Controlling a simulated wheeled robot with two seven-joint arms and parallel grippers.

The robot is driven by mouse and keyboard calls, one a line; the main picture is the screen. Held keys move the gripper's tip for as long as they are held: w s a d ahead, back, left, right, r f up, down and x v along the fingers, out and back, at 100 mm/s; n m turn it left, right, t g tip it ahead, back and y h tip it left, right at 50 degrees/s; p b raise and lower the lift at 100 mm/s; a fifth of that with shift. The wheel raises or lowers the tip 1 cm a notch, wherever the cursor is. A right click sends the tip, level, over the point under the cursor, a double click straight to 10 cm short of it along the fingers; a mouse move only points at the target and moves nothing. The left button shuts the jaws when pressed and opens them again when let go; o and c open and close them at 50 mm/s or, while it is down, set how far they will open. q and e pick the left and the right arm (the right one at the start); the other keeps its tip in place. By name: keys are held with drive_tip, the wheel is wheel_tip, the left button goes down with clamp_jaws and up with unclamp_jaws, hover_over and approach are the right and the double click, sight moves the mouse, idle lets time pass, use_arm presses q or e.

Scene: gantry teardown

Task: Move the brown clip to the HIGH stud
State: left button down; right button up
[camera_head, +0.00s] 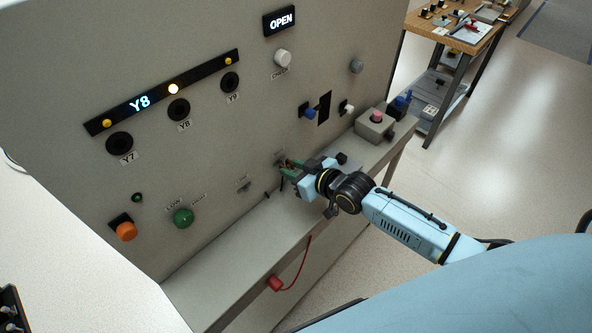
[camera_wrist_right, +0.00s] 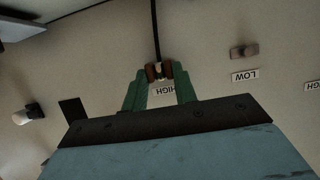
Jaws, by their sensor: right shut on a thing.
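My right gripper (camera_head: 284,168) is at the lower part of the grey panel, its green fingers close to the panel face. In the right wrist view the fingers (camera_wrist_right: 160,80) are shut on the brown clip (camera_wrist_right: 152,73), with a pale piece showing in its middle. A black lead (camera_wrist_right: 155,30) runs from the clip. The HIGH label (camera_wrist_right: 170,89) shows upside down between the fingers. I cannot tell whether the clip sits around the HIGH stud or just in front of it. The LOW label (camera_wrist_right: 245,75) and its stud (camera_wrist_right: 244,51) are bare. My left gripper is out of view.
A grey ledge (camera_head: 235,268) runs below the panel, with a red plug and lead (camera_head: 275,283) at its front edge. A grey box with a red button (camera_head: 374,124) stands on its far end. Knobs, a green button (camera_head: 183,218) and an orange one (camera_head: 126,231) project from the panel.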

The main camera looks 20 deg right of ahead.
drive_tip(key=shift+w+a, duration=0.15)
drive_tip(key=shift+w, duration=0.25)
drive_tip(key=shift+w+a+b, duration=0.15)
drive_tip(key=shift+w+b, duration=0.15)
drive_tip(key=shift+w, duration=0.05)
drive_tip(key=o, duration=1.1)
drive_tip(key=shift+o, duration=0.2)
drive_tip(key=shift+s, duration=0.1)
drive_tip(key=f+p+v, duration=0.1)
drive_tip(key=p+v, duration=0.3)
drive_tip(key=v, duration=1.3)
drive_tip(key=shift+s+f, duration=0.15)
drive_tip(key=shift+s, duration=0.05)
